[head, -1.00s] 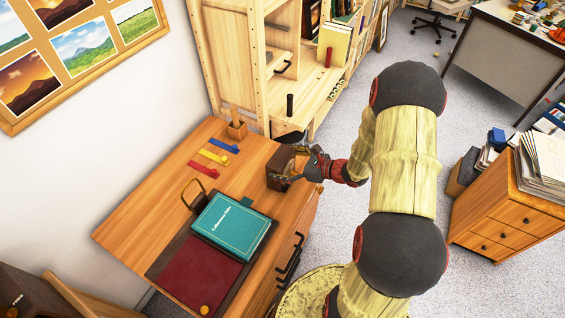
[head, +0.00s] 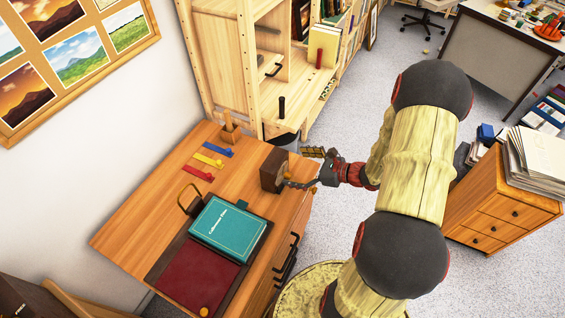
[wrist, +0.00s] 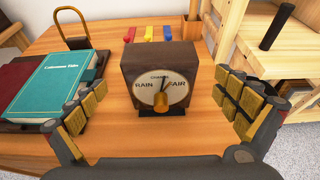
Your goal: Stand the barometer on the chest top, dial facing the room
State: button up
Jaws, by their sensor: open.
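The barometer (wrist: 160,75) is a dark wooden block with a pale round dial marked RAIN and FAIR and a brass knob below. In the wrist view the fingers of my gripper (wrist: 160,112) are spread wide to either side, apart from the barometer.
Red, yellow and blue strips (head: 208,160) lie behind the barometer. A wooden shelf unit (head: 230,60) stands beyond.

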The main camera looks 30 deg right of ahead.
jog(key=s+a+r+n+g, duration=0.4)
jog(key=a+r+n, duration=0.3)
jog(key=s+a+r+n+g, duration=0.4)
jog(key=a+r+n, duration=0.3)
jog(key=s+a+r+n+t+h, duration=0.1)
jog(key=s+r+n+t+h, duration=0.1)
jog(key=s+r+n+h, duration=0.5)
jog(key=s+r+n, duration=0.4)
jog(key=r+n, duration=0.3)
jog(key=n, duration=0.1)
jog(key=shift+a+r+p, duration=0.2)
jog(key=shift+a+p, duration=0.05)
jog(key=shift+p, duration=0.1)
